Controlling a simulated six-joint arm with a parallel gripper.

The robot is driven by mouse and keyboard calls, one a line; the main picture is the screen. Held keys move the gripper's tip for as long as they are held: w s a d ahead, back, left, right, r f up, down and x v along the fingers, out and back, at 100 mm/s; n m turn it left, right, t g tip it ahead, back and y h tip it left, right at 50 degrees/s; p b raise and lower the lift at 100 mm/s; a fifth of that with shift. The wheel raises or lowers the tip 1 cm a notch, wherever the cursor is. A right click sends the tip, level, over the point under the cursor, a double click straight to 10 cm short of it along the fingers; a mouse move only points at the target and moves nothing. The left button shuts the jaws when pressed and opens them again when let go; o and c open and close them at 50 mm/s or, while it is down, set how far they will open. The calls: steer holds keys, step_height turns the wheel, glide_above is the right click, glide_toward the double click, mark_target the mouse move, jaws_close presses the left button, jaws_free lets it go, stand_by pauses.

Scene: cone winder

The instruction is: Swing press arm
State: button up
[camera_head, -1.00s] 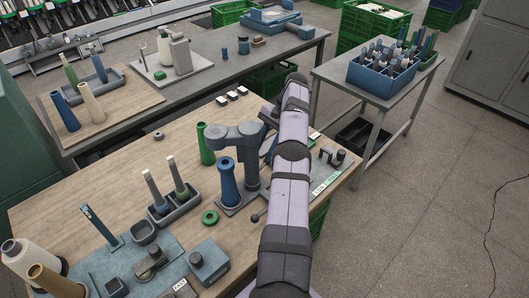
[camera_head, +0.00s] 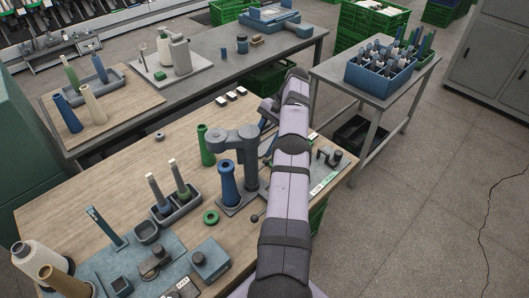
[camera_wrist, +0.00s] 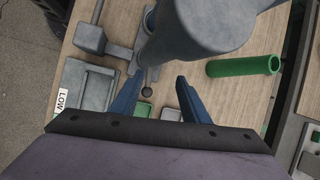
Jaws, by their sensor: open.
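In the wrist view the press arm (camera_wrist: 195,28) fills the top middle, just beyond my fingertips. My gripper (camera_wrist: 160,84) shows there as two blue fingers, apart, with nothing visibly held between them. In the head view my arm hides most of the gripper, beside the press post. A dark ball knob (camera_head: 255,218) sits at the front of the press base; it also shows between the fingers in the wrist view (camera_wrist: 147,92), and its depth from them is unclear.
A green cone (camera_head: 205,146) stands behind the press, and a green ring (camera_head: 211,217) lies in front. A grey tray (camera_head: 178,208) with two cones stands left. A label block (camera_head: 322,187) and small fixture (camera_head: 330,157) are right of my arm.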

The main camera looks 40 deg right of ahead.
mark_target(266, 161)
steer(key=s+d+f+m+t+b, duration=0.1)
steer(key=f+t+b, duration=0.2)
steer(key=b, duration=0.4)
steer(key=s+d+f+m+t+y+b, duration=0.1)
steer(key=f+t+b, duration=0.3)
steer(key=b, duration=0.4)
steer(key=s+d+f+m+t+b, duration=0.1)
steer(key=s+d+f+t+b, duration=0.1)
steer(key=b, duration=0.6)
steer(key=shift+s+f+t+y, duration=0.2)
steer(key=shift+s+f+t, duration=0.2)
steer(key=shift+t, duration=0.3)
steer(key=shift+s+f+t+y, duration=0.25)
steer(key=shift+f+t, duration=0.1)
steer(key=shift+t, duration=0.35)
steer(key=shift+s+d+r+m+t+h+b, duration=0.1)
steer(key=shift+s+d+m+t+h+b, duration=0.3)
steer(key=shift+t+h+b, duration=0.15)
steer(key=shift+w, duration=0.1)
steer(key=shift+x, duration=3.65)
jaws_close()
